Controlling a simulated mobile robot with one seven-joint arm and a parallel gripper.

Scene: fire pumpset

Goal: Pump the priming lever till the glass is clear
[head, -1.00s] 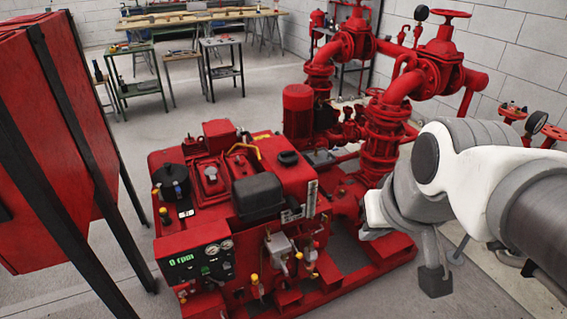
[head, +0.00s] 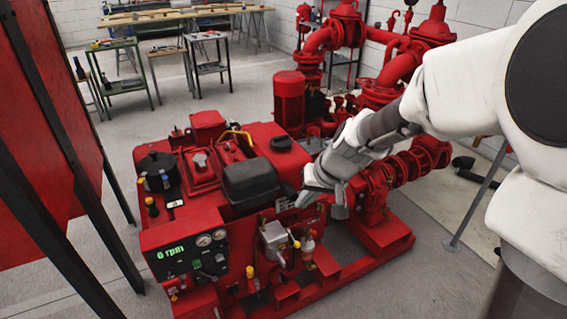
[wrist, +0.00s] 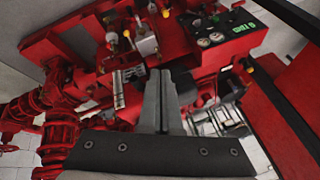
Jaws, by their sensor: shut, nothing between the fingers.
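The red pumpset's engine (head: 205,235) stands in the middle of the head view. On its near side is a grey metal unit (head: 273,238) with a yellow-tipped fitting, also in the wrist view (wrist: 146,42). A small fitting with a pale, glass-like part (head: 308,246) sits to its right; I cannot tell whether it is clear or cloudy. I cannot pick out the priming lever for certain. My gripper (head: 340,210) is above and right of these fittings. Its fingers are shut and empty in the wrist view (wrist: 160,75).
The control panel (head: 190,255) reads 0 rpm. A black box (head: 250,185) tops the engine, and red pipes and valves (head: 385,75) rise behind. A red cabinet (head: 45,130) on dark posts stands at left. Workbenches (head: 180,20) are at the back.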

